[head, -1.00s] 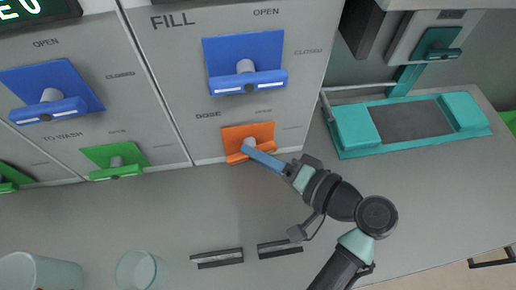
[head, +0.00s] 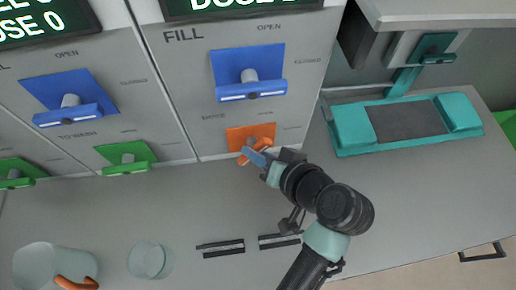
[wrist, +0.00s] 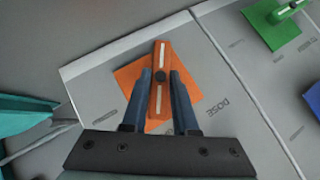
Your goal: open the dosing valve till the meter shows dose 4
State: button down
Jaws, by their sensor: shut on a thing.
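The dosing valve is an orange lever handle (head: 243,160) on an orange plate (head: 240,134), under the label DOSE at the bottom of the FILL panel. The handle lies tilted across its plate. My gripper (head: 258,157) is shut on this handle. In the wrist view the handle (wrist: 161,60) runs between the two blue fingers (wrist: 161,88), with its white marks and dark centre showing. The FILL panel's meter (head: 240,4) is cut by the top edge; it reads DOSE, and its digit is cut and unsure.
A blue lever (head: 250,88) sits just above the valve. Another panel to the left has a blue lever (head: 70,110) and a green lever (head: 127,160). A teal scale-like tray (head: 350,140) stands right. Cups (head: 40,262) stand at lower left.

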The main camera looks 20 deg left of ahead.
dwell(0.3)
jog(key=c, duration=0.7)
grip_release()
jog(key=v, duration=1.3)
jog(key=shift+p, duration=0.4)
